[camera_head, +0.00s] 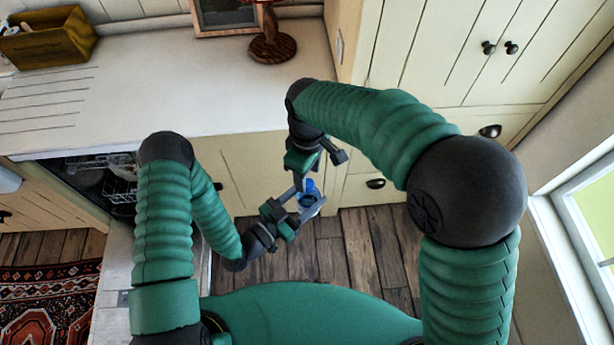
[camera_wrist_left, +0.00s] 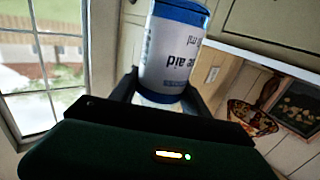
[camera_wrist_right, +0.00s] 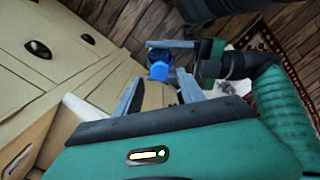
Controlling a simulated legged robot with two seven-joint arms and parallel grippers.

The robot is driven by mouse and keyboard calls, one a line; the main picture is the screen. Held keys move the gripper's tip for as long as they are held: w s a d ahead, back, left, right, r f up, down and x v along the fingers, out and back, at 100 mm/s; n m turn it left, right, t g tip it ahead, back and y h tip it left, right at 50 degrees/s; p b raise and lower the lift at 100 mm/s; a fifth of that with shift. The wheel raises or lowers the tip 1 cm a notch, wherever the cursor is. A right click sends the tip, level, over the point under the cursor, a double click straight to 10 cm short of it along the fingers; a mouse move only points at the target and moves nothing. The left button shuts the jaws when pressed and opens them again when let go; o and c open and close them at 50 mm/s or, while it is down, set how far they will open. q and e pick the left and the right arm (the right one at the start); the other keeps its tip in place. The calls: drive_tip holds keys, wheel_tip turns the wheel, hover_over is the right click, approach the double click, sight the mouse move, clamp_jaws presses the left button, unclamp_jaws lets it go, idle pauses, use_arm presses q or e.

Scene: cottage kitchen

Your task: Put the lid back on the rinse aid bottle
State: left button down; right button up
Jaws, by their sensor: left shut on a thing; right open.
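The rinse aid bottle (camera_head: 309,198) is held in front of the cabinets, above the floor, and its blue end shows in the head view. In the left wrist view the bottle (camera_wrist_left: 172,55) has a white label with upside-down lettering and a blue band. My left gripper (camera_head: 306,207) is shut on it, with a finger on each side. My right gripper (camera_head: 318,168) is open, close above the bottle. In the right wrist view a round blue piece (camera_wrist_right: 158,70) shows near the fingertips. I cannot tell whether it is the lid or the bottle's top.
A pale worktop (camera_head: 200,95) carries a wooden box (camera_head: 48,40) and a dark wooden stand (camera_head: 271,45). An open dishwasher (camera_head: 100,175) is at the left. Cream cabinets stand behind the grippers, and a window (camera_head: 590,215) is at the right.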

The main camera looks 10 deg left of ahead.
drive_tip(key=shift+r, duration=0.75)
drive_tip(key=shift+c, duration=0.5)
drive_tip(key=n, duration=0.2)
drive_tip(key=shift+s+f+n, duration=0.15)
drive_tip(key=shift+s+n, duration=0.05)
drive_tip(key=shift+n, duration=0.1)
drive_tip(key=n, duration=0.2)
drive_tip(key=shift+s+n+g, duration=0.15)
drive_tip(key=shift+n+g, duration=0.15)
drive_tip(key=shift+n, duration=0.1)
drive_tip(key=n, duration=0.3)
drive_tip(key=shift+r, duration=0.4)
drive_tip(key=r+n, duration=0.1)
drive_tip(key=n, duration=0.1)
drive_tip(key=r+n, duration=0.1)
drive_tip(key=n, duration=0.2)
drive_tip(key=r+n, duration=0.1)
drive_tip(key=n, duration=0.1)
drive_tip(key=shift+w+d+n, duration=0.15)
drive_tip(key=shift+w+n, duration=0.25)
drive_tip(key=shift+f, duration=0.15)
